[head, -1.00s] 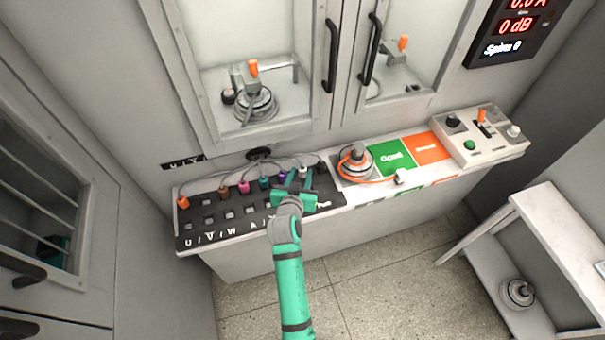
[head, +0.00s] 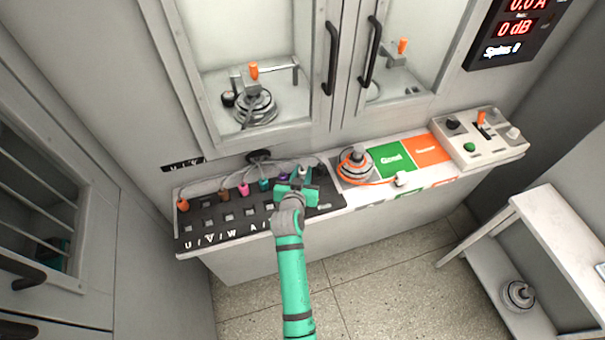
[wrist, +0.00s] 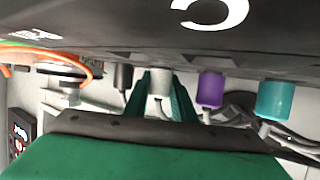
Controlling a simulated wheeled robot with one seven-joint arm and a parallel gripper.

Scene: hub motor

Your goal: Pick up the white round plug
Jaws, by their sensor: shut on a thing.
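The white round plug (wrist: 160,84) shows between the green fingers in the wrist view, with its end against the dark panel. In the head view, the plug (head: 304,169) shows just past the fingers, at the right end of the plug row. My gripper (head: 303,178) is over the back of the black socket panel (head: 210,215). In the wrist view, my gripper (wrist: 162,92) is shut on the white plug, one finger on each side. Whether the plug is still seated in its socket cannot be told.
A purple plug (wrist: 210,88) and a teal plug (wrist: 275,98) are close on one side, a black plug (wrist: 122,76) on the other. Grey cables run behind. A motor with orange cable (head: 355,163) stands right of the panel. The cabinet (head: 260,60) rises behind.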

